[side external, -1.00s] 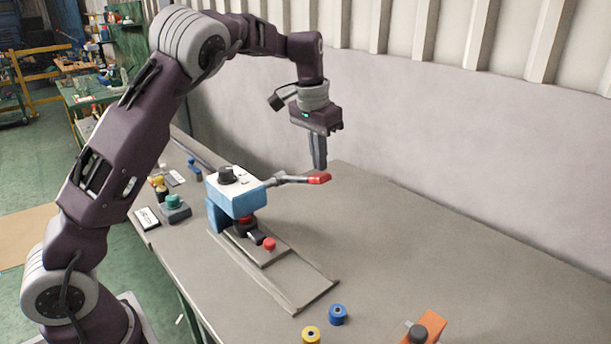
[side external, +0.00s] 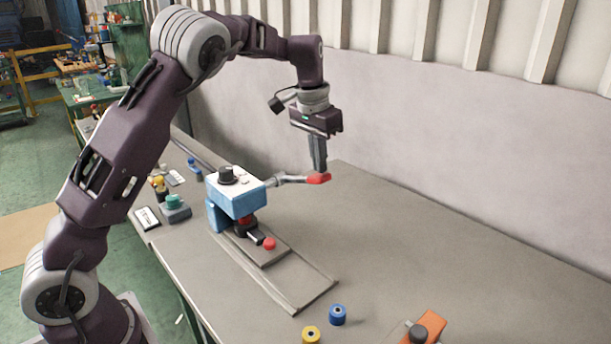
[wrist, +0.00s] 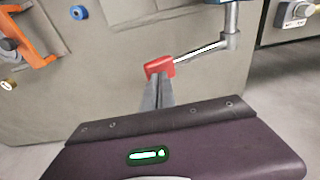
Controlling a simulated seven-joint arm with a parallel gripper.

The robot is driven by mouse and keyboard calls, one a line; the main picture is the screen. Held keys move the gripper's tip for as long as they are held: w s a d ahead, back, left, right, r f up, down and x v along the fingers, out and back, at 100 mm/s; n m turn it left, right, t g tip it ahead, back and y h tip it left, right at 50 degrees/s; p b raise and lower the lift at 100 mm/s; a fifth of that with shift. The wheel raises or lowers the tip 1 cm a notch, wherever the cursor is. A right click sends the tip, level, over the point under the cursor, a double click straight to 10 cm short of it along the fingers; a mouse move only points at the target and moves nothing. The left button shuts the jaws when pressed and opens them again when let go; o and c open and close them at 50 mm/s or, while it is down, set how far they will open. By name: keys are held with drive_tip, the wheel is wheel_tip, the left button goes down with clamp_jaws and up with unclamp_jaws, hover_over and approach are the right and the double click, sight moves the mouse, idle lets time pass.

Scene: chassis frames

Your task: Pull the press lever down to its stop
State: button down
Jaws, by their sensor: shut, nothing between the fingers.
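The press (side external: 236,198) is a blue and white block with a black knob on top, standing on a grey base plate. Its lever (side external: 291,180) is a metal rod reaching right from the press, ending in a red grip (side external: 319,179). My gripper (side external: 320,170) points down with its fingers together and empty, its tips at the red grip from above. In the wrist view the fingertips (wrist: 157,80) overlap the near edge of the red grip (wrist: 160,66), and the rod (wrist: 200,51) runs to the upper right. Whether they touch cannot be told for certain.
A red button (side external: 269,243) sits on the base plate in front of the press. Blue (side external: 337,314) and yellow (side external: 311,335) spools and an orange bracket (side external: 428,326) lie at the front. A teal-topped box (side external: 175,208) stands left. The table right of the lever is clear.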

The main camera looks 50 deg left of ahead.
drive_tip(key=shift+f, duration=0.9)
wheel_tip(320, 180, down, 7)
drive_tip(key=shift+f, duration=0.2)
idle(5.5)
